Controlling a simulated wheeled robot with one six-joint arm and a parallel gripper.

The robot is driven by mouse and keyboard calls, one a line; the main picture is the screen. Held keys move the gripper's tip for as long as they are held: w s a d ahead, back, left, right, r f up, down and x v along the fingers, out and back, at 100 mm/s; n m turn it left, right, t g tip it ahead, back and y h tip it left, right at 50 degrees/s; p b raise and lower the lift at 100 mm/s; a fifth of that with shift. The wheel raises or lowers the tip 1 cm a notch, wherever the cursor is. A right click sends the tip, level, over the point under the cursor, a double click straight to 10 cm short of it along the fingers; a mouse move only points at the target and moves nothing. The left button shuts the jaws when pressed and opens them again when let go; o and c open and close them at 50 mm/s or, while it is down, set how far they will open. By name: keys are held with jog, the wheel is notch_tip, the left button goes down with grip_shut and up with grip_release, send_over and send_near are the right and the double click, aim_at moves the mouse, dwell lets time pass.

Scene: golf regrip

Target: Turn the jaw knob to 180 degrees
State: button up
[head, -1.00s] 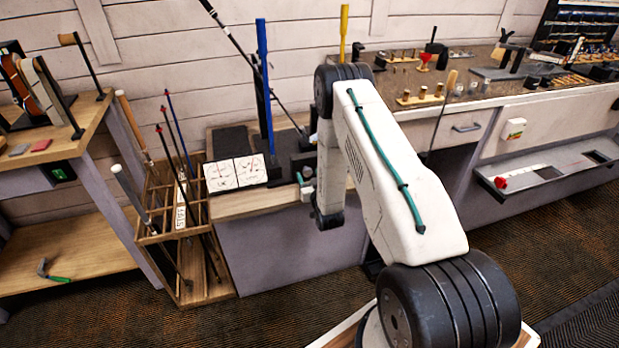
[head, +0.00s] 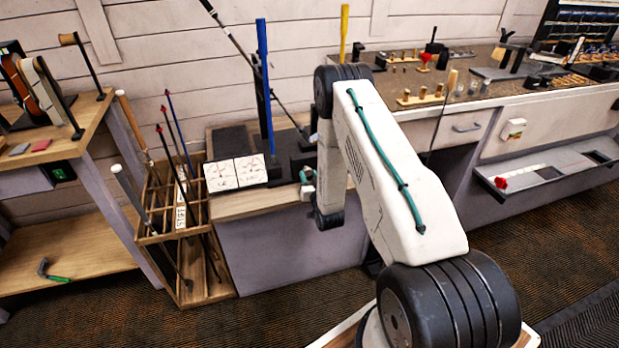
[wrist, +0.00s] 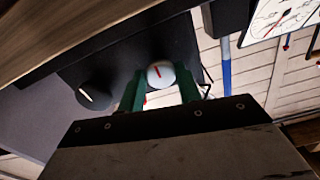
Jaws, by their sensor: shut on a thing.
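A round white knob (wrist: 160,73) with a short red line across its face sits on a dark block (wrist: 125,60) in the wrist view. My gripper (wrist: 160,84) has green fingers on both sides of this knob and is shut on it. The red line runs nearly along the direction of the fingers, slightly tilted. A black knob (wrist: 94,95) with a pale line sits beside it on the left, apart from the fingers. In the head view my gripper (head: 307,181) is small at the front of the bench fixture, partly behind my arm, and the knob is not clear there. No angle scale is readable.
Two white dial cards (head: 236,173) lie on the bench left of the fixture; one dial card (wrist: 283,18) shows in the wrist view. A blue upright post (head: 264,85) and a slanted club shaft (head: 237,45) rise behind. A wooden club rack (head: 183,235) stands at the left.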

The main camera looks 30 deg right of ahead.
jog(key=o, duration=1)
jog(key=v, duration=0.8)
jog(key=shift+d, duration=0.1)
